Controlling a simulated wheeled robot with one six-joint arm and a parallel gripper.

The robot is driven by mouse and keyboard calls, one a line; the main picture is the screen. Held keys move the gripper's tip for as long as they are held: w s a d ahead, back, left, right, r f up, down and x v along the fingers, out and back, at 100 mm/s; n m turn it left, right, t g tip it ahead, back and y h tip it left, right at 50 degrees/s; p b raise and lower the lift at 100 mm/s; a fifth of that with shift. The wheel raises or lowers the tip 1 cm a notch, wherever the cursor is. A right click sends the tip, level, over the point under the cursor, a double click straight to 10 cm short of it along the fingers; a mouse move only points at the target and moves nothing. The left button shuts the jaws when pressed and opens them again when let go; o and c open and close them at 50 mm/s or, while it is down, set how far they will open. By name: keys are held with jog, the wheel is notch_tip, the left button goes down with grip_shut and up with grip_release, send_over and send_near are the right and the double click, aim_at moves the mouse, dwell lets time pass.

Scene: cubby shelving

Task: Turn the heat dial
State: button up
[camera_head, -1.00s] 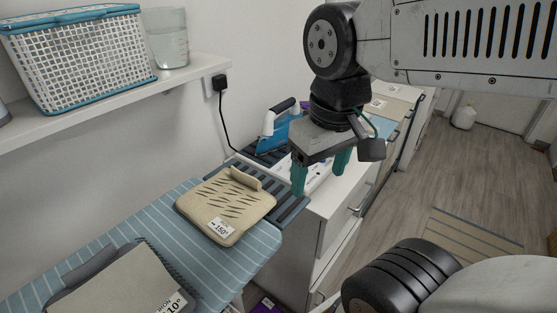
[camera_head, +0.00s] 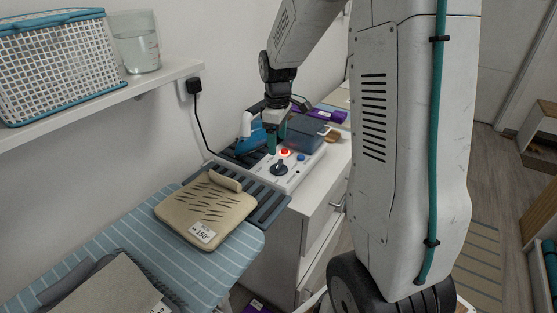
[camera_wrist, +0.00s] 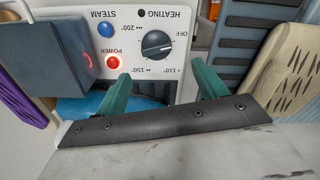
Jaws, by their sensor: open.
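The heat dial (camera_head: 279,168) is a dark round knob on the white control panel of the ironing station. In the wrist view the dial (camera_wrist: 156,44) has printed marks around it: OFF, 110°, 150° and 200°. A pale line runs across its face; I cannot tell surely which mark it points to. My gripper (camera_wrist: 162,88) is open, its two teal fingers apart with nothing between them. In the wrist view the dial shows beyond the gap between the fingertips, with no visible contact. In the head view my gripper (camera_head: 271,141) is above and behind the dial.
A red POWER button (camera_wrist: 113,62) and a blue STEAM button (camera_wrist: 106,29) sit beside the dial. The blue iron (camera_head: 248,138) and the dark tank (camera_head: 303,134) stand close to the gripper. A beige pad (camera_head: 207,207) labelled 150° lies on the striped board (camera_head: 110,235).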

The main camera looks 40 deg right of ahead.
aim_at(278, 163)
jog(key=shift+w+d+f, duration=0.1)
jog(key=shift+d+f, duration=0.05)
jog(key=shift+f, duration=0.25)
jog(key=shift+w+d+f, duration=0.1)
jog(key=shift+d+f, duration=0.05)
jog(key=shift+f, duration=0.25)
notch_tip(278, 163, down, 7)
jog(key=c, duration=1)
